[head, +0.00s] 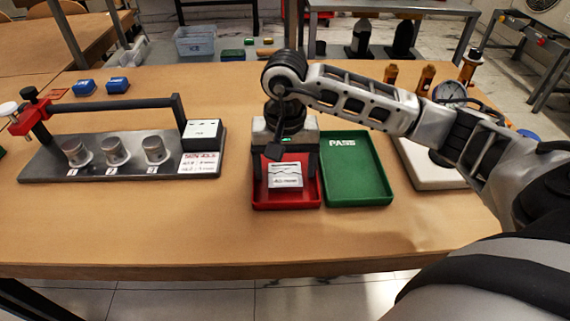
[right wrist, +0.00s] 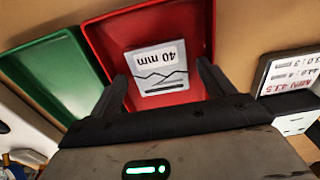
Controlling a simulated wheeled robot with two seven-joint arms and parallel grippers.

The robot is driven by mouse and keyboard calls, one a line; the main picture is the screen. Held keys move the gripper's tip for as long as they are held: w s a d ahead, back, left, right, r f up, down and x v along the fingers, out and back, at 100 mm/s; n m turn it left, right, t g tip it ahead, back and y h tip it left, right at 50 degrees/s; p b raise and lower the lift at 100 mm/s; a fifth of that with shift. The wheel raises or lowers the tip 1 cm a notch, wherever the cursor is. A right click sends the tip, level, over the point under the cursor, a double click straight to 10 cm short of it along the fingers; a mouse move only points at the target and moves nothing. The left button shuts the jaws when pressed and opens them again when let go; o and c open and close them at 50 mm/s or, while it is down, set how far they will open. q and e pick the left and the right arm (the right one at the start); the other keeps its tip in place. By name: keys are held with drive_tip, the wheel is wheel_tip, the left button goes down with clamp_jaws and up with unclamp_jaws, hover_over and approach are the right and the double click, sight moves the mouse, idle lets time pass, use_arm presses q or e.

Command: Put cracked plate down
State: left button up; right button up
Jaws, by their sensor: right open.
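The cracked plate (head: 285,181) is a small white plate marked with jagged dark lines. It lies in the red tray (head: 259,199). In the right wrist view the plate (right wrist: 157,62) shows its "40 mm" label, and red tray floor (right wrist: 108,40) shows around it. My right gripper (head: 286,166) is over the red tray, pointing down. Its jaws are open, one finger to each side of the plate's near end, with gaps between fingers and plate in the right wrist view (right wrist: 164,82). My left gripper is not in view.
A green tray (head: 356,186) marked PASS stands right of the red one. A grey gauge rig base (head: 110,172) with several metal cylinders and a sign is at left. A white-based dial gauge (head: 425,170) stands at right behind my arm. The front table strip is clear.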

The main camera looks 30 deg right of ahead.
sight(285, 173)
wheel_tip(285, 173, up, 12)
drive_tip(key=shift+p, duration=0.4)
idle(0.4)
